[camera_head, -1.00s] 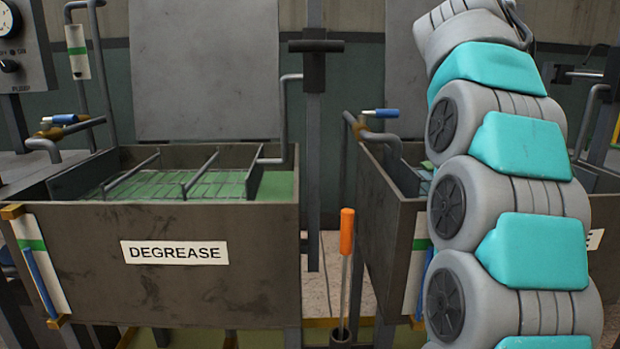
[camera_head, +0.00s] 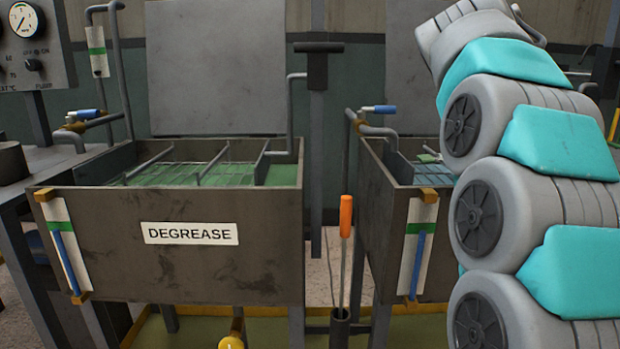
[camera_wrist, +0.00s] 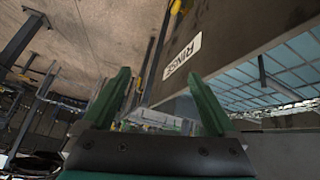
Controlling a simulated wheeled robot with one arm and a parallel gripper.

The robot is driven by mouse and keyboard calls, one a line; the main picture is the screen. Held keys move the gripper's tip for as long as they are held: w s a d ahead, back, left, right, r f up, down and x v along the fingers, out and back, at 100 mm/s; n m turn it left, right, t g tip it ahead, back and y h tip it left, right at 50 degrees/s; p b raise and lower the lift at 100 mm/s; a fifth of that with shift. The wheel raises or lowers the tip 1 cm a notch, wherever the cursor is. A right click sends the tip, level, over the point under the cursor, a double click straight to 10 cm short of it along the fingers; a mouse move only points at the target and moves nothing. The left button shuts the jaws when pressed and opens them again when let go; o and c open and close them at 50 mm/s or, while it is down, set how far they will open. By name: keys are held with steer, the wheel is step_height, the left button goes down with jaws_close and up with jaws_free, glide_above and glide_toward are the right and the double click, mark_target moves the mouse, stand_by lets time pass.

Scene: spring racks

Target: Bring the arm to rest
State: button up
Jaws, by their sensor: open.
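My arm, grey with teal covers, stands folded at the right of the head view; its gripper end is out of that view. In the wrist view my gripper (camera_wrist: 163,98) shows two green fingers spread apart with nothing between them. Beyond the fingers is the side of a tank with a RINSE label (camera_wrist: 182,58). The tank's blue-green inside, with a wire grid (camera_wrist: 285,75), shows at the right. I cannot tell how far the fingers are from the tank wall.
A brown DEGREASE tank (camera_head: 270,250) stands at the left with green liquid and a rack inside. A second tank (camera_head: 376,225) stands partly behind my arm. An orange-handled tool (camera_head: 346,216) stands upright between them. A gauge panel (camera_head: 32,45) is at the far left.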

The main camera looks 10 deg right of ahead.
steer(key=s+a+f+n+y, duration=0.2)
steer(key=s+a+f+n, duration=0.45)
steer(key=a+f, duration=0.4)
steer(key=s+a+f+n+y, duration=0.3)
steer(key=s+a+f+n, duration=0.35)
steer(key=a+f, duration=0.45)
steer(key=s+a+f+n+g+y, duration=0.1)
steer(key=s+a+f+n+y, duration=0.1)
steer(key=s+a+f, duration=0.4)
steer(key=s+f, duration=0.5)
steer(key=s, duration=0.1)
steer(key=shift+s+a+g, duration=0.4)
